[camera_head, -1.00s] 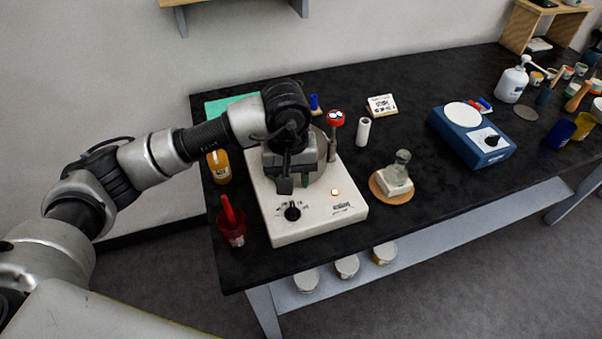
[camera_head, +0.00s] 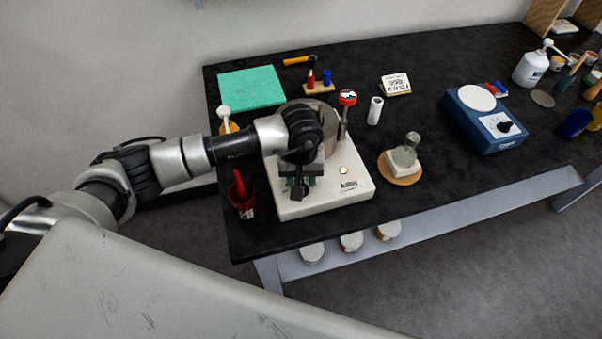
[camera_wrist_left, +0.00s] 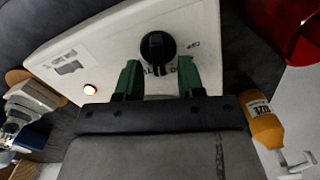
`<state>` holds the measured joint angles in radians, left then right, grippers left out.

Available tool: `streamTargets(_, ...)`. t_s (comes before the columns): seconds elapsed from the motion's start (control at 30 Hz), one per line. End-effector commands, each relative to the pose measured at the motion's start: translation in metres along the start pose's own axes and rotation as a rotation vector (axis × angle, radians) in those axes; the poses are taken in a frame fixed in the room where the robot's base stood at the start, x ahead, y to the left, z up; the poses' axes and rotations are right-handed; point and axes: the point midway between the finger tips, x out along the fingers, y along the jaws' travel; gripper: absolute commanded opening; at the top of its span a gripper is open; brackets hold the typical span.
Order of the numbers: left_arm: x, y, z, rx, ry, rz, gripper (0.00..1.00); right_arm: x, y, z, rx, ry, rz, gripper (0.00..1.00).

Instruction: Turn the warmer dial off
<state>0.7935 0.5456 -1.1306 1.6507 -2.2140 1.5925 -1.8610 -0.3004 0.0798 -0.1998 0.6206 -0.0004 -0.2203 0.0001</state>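In the head view my left gripper hides the dial. My left gripper (camera_wrist_left: 159,78) is open, its two green fingers apart with nothing between them, pointing at the dial. In the head view the left gripper (camera_head: 298,183) is over the warmer's front left part. My right gripper is not in view.
A red cup (camera_head: 243,205) stands left of the warmer, and an orange bottle (camera_wrist_left: 262,122) is close by.

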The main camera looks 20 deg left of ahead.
Motion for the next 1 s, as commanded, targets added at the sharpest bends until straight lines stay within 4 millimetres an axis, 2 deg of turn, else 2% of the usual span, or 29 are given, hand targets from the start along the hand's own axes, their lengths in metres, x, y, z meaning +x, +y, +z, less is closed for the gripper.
streamTargets(0.23, 0.001, 0.000, 0.000, 0.000, 0.000, 0.000, 0.37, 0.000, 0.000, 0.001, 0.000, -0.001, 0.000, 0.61)
streamTargets(0.4, 0.001, 0.000, 0.000, 0.000, 0.000, 0.000, 0.11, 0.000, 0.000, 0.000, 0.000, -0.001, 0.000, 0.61)
streamTargets(0.47, 0.001, 0.000, 0.000, 0.000, 0.000, 0.000, 0.02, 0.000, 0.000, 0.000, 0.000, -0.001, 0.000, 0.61)
streamTargets(0.5, 0.001, 0.000, 0.000, 0.000, 0.000, 0.000, 0.00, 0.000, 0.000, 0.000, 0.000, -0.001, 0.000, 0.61)
streamTargets(0.77, 0.001, 0.000, 0.000, -0.016, 0.000, 0.000, 0.00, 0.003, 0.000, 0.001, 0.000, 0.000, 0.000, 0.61)
streamTargets(1.0, 0.004, -0.002, 0.000, -0.112, 0.001, -0.001, 0.00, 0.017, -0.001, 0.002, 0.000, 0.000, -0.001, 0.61)
